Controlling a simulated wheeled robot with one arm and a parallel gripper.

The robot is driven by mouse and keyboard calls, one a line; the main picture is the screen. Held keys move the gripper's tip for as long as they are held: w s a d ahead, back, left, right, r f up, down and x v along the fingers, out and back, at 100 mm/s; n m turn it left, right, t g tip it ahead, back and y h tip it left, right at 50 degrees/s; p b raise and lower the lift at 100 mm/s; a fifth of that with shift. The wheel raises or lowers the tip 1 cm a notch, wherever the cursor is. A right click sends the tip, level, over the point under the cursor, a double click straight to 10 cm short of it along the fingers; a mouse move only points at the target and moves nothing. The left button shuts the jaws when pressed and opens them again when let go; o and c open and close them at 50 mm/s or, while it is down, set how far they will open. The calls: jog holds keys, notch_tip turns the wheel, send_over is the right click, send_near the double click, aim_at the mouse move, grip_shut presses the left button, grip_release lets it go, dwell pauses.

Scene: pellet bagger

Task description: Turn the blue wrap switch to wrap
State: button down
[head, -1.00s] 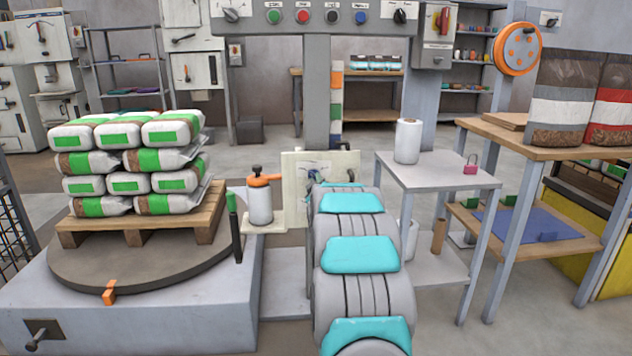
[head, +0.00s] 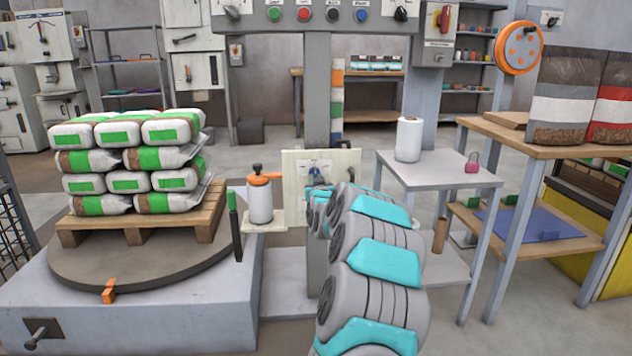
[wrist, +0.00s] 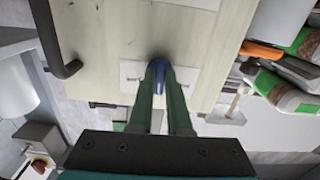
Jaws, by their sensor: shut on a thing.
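The blue wrap switch (wrist: 158,68) sits on a white label plate on a cream panel (wrist: 100,45). In the wrist view my gripper (wrist: 160,82) has its green fingers closed around the switch knob, and the fingers hide part of it. In the head view the panel (head: 343,163) stands on the grey post, and a bit of blue shows at the switch, just beyond the end of my arm. The plate's markings are too small to read, so I cannot tell the setting the switch points to.
A bent dark handle (wrist: 64,66) sticks out from the panel beside the switch. A white bottle with an orange top (head: 260,200) stands on a small shelf left of the panel. The turntable (head: 150,270) carries a pallet of stacked bags. A side table (head: 440,172) stands right.

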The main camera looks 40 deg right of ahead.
jog(key=shift+f+m, duration=0.1)
jog(key=shift+m, duration=0.2)
jog(key=c, duration=0.9)
grip_release()
jog(key=shift+o, duration=0.2)
jog(key=v, duration=0.7)
jog(key=shift+s+a, duration=0.3)
jog(key=shift+a, duration=0.1)
